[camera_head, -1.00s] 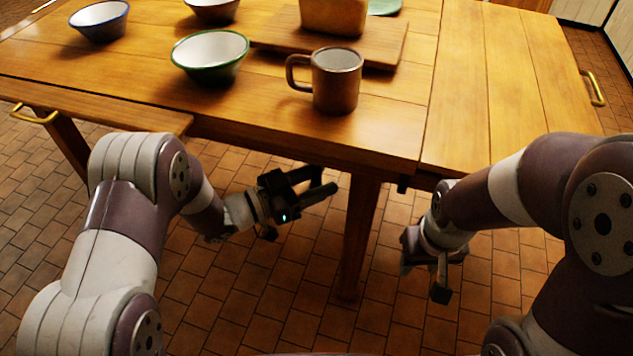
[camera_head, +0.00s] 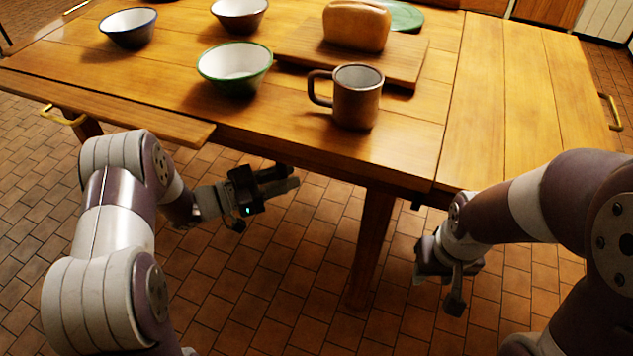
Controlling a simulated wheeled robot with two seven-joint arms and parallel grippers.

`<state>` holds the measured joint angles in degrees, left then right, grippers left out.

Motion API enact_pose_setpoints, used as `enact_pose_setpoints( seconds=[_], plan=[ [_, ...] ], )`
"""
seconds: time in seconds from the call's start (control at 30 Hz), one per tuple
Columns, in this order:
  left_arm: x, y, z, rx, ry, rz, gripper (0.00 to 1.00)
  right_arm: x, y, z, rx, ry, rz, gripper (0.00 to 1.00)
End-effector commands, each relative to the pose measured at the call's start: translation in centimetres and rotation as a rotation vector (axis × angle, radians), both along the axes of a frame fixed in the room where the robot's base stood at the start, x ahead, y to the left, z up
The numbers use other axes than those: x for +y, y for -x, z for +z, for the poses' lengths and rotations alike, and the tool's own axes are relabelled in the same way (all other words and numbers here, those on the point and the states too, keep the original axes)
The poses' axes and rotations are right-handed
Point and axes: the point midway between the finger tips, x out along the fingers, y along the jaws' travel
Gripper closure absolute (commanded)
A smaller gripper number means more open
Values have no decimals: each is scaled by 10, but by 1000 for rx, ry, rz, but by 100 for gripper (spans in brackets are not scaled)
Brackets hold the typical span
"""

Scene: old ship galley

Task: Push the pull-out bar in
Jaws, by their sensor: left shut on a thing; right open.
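A wooden board (camera_head: 125,108) with a brass handle (camera_head: 64,116) stands out from the table's front left edge. It may be the pull-out bar, but I cannot be sure. My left gripper (camera_head: 290,177) is below the table's front edge, right of this board and apart from the brass handle. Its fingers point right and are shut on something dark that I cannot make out. My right gripper (camera_head: 452,290) hangs open and empty in front of the table's right part, with its fingers pointing down.
The wooden table (camera_head: 400,150) carries a brown mug (camera_head: 357,102) near its front edge, a green-rimmed bowl (camera_head: 234,72), two more bowls and a loaf (camera_head: 356,26) on a cutting board (camera_head: 410,65). A table leg (camera_head: 370,245) stands between my grippers. A brass handle (camera_head: 611,111) is at the right edge.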

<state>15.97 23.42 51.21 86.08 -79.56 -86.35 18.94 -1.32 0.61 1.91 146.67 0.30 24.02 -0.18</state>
Motion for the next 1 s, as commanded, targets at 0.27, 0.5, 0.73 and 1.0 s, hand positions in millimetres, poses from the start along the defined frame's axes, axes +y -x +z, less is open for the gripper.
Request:
enact_pose_setpoints(
  seconds=[0.27, 0.5, 0.73, 1.0],
  plan=[
    [78, -25, -1, 0, -1, 4, 100, 0, 0, 8, 0, 0, 0, 57],
    [121, -39, -1, 0, 0, 2, 100, 0, 0, 7, 0, 0, 0, 57],
    [138, -45, -1, 1, 0, 0, 100, 0, 0, 7, 0, 0, 0, 57],
    [141, -46, 0, 0, -1, 4, 100, 0, 0, 7, 0, 0, 0, 57]
  ],
)
